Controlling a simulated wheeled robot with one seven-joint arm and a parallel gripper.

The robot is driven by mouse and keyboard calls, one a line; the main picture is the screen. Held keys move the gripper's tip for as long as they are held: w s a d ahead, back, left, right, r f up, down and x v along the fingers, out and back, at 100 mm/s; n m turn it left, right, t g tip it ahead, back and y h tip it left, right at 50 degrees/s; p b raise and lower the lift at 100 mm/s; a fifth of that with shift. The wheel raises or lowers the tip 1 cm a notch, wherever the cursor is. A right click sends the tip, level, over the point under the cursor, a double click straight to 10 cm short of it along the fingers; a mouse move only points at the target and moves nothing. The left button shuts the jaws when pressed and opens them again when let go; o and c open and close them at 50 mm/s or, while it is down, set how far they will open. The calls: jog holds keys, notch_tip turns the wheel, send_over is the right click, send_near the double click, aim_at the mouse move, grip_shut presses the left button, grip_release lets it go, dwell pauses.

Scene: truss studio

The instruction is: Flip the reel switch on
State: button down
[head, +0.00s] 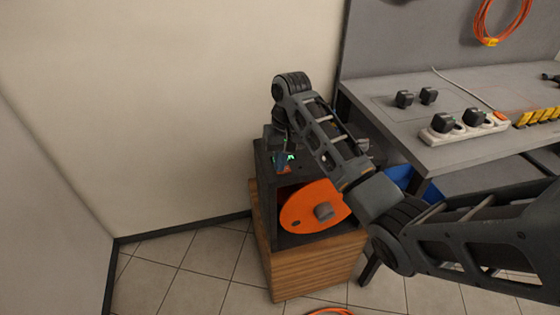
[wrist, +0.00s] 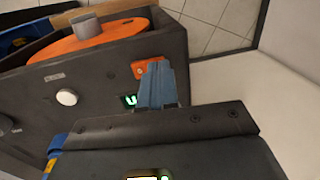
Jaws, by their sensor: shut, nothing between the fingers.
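The reel unit is a dark box with a large orange reel disc (head: 312,207) in its open front; the disc also shows in the wrist view (wrist: 100,42). Its dark panel (wrist: 95,90) carries an orange-red plate (wrist: 140,70), a small green-lit element (wrist: 129,101) and a round white knob (wrist: 66,97). My gripper (head: 282,161) is over the panel, its blue fingers (wrist: 156,75) shut and empty. The fingertips are right beside the orange-red plate and partly cover it. I cannot tell whether they touch it. The switch lever itself is not clearly visible.
The box stands on a wooden cabinet (head: 310,265) near a plain wall. At right, a grey bench (head: 440,150) holds a power strip (head: 465,128) with black plugs. An orange cable coil (head: 490,40) hangs above it. Tiled floor at left is clear.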

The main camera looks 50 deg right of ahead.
jog(key=shift+w+f, duration=0.15)
jog(key=shift+w, duration=0.05)
jog(key=shift+s, duration=0.3)
jog(key=shift+w, duration=0.15)
jog(key=shift+s+d+r+p, duration=0.25)
jog(key=shift+s+d+p, duration=0.25)
jog(key=shift+d, duration=0.2)
